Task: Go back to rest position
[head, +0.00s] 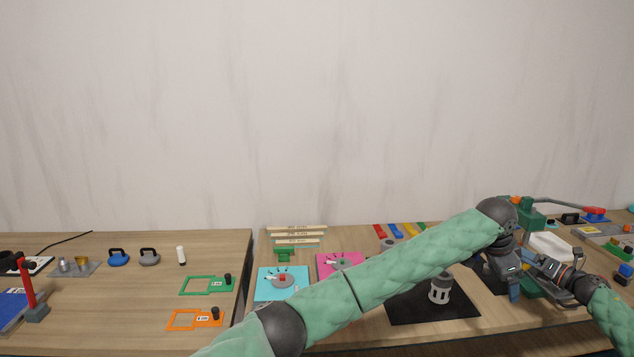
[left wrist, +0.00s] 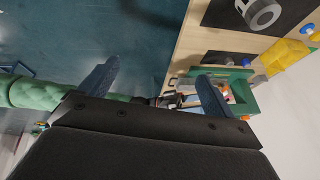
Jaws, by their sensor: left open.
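My left arm crosses the head view from the bottom left and bends down at the right. Its gripper (head: 512,284) hangs over the right part of the middle table. In the left wrist view its two blue fingers (left wrist: 155,82) stand wide apart with nothing between them. My right arm comes in from the right edge, and its gripper (head: 556,276) is close beside the left one. Its fingers are too small and overlapped to read.
A grey slotted cylinder (head: 440,289) stands on a black mat (head: 418,308) left of the left gripper. A white tray (head: 550,246) and a green machine (head: 530,215) are behind the grippers. Cyan (head: 262,290) and pink boards lie further left. The left table (head: 130,300) has clear patches.

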